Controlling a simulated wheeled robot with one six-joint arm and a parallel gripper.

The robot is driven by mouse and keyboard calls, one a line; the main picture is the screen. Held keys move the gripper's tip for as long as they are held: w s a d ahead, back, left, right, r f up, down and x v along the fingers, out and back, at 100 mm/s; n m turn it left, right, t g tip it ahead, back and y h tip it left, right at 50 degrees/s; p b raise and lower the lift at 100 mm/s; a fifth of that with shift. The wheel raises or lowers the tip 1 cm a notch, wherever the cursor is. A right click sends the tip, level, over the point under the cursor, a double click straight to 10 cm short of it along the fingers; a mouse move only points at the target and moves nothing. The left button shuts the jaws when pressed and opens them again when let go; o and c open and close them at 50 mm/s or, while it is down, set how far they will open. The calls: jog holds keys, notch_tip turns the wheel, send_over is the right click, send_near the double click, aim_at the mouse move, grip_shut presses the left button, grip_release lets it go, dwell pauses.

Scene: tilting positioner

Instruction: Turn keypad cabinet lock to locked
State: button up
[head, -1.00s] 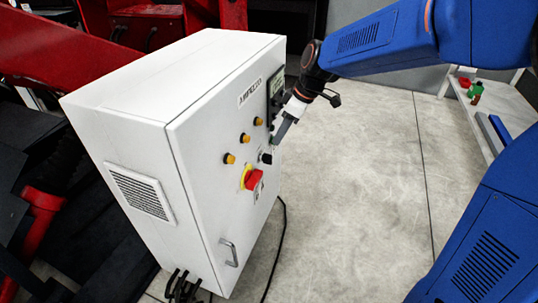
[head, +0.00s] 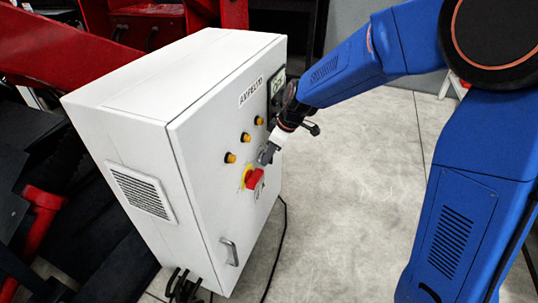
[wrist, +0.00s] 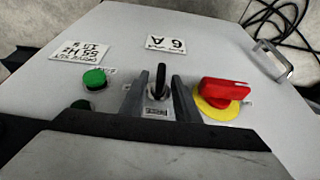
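The white cabinet (head: 215,190) stands tilted in the head view. On its front, a small black rotary knob (wrist: 160,82) with a label below it shows in the wrist view, its handle upright in that picture. I take it for the lock, but its label is not readable. My gripper (head: 266,156) is at the cabinet front beside the red switch, and hides the knob in the head view. In the wrist view my gripper (wrist: 159,98) is open, one grey finger on each side of the knob, with gaps between.
A red rotary switch on a yellow plate (wrist: 218,103) sits close right of my fingers in the wrist view. A green button (wrist: 94,79) is to the left. A metal handle (head: 229,252), several orange buttons (head: 245,137) and a display panel (head: 277,84) are on the front.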

grip_shut()
jog(key=m+g+y, duration=0.1)
jog(key=g+y, duration=0.1)
jog(key=g, duration=0.3)
jog(key=w+f+m+g+y, duration=0.1)
jog(key=m+g+y, duration=0.1)
jog(key=g+y, duration=0.1)
jog(key=f+m+g+y, duration=0.1)
jog(key=g+y, duration=0.1)
jog(key=g, duration=0.4)
jog(key=shift+w+d+g+y, duration=0.3)
jog(key=shift+w+d+y, duration=0.05)
jog(key=shift+w+y, duration=0.05)
dwell(0.4)
jog(key=shift+m+g, duration=0.3)
grip_release()
